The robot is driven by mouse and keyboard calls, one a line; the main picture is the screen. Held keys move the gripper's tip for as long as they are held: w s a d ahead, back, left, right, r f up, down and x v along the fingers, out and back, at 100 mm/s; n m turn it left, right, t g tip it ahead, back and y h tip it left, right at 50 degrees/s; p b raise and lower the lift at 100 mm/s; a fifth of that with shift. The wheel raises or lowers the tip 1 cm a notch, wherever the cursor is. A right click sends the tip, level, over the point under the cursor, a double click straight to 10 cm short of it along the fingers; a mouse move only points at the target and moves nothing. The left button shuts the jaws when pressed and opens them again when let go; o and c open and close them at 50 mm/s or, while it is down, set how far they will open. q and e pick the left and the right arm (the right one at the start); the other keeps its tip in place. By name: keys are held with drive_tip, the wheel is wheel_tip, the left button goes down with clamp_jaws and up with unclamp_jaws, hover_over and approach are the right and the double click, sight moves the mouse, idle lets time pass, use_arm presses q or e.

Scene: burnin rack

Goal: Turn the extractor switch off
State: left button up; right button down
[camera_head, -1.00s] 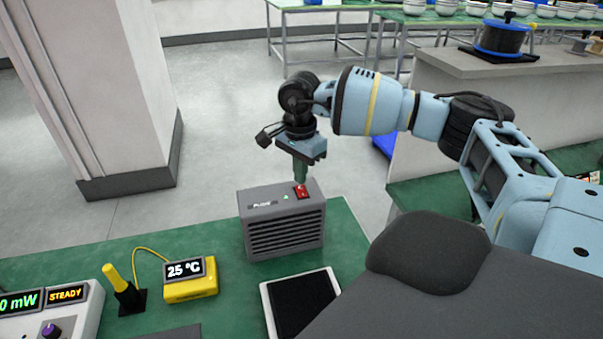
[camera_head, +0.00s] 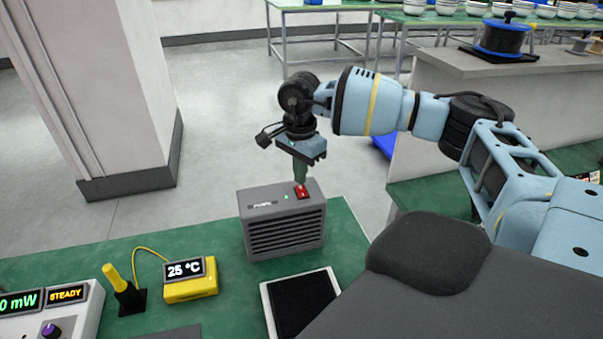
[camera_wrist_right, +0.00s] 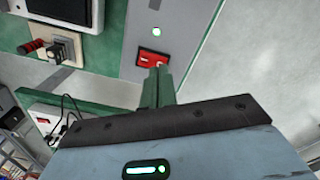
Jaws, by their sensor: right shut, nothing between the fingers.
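The extractor (camera_head: 284,232) is a grey box with a slatted front, standing on the green bench. Its red rocker switch (camera_head: 302,192) is on top near the right edge, with a lit green lamp (camera_head: 286,197) beside it. The switch (camera_wrist_right: 152,58) and the glowing lamp (camera_wrist_right: 156,31) also show in the right wrist view. My right gripper (camera_head: 301,181) points down, shut and empty, with its tips at or just above the switch. I cannot tell whether they touch it. In the wrist view the fingers (camera_wrist_right: 158,72) partly cover the switch's near edge. My left gripper is not in view.
A yellow thermometer (camera_head: 190,281) reading 25 °C and a meter (camera_head: 50,312) showing STEADY stand left of the extractor. A tablet (camera_head: 300,303) lies in front of it. A white pillar (camera_head: 95,90) stands at the back left. Bench around the extractor's right side is clear.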

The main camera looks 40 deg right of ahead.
sight(300, 187)
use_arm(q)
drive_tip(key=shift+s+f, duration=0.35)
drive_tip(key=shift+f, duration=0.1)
use_arm(e)
drive_tip(key=shift+f, duration=1.05)
drive_tip(key=shift+s, duration=0.1)
drive_tip(key=shift+r, duration=0.75)
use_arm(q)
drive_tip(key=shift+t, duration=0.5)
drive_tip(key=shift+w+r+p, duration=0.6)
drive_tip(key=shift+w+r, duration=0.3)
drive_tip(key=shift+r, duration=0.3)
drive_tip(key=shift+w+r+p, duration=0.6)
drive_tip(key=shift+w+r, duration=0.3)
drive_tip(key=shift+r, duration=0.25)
use_arm(e)
drive_tip(key=shift+r, duration=2.85)
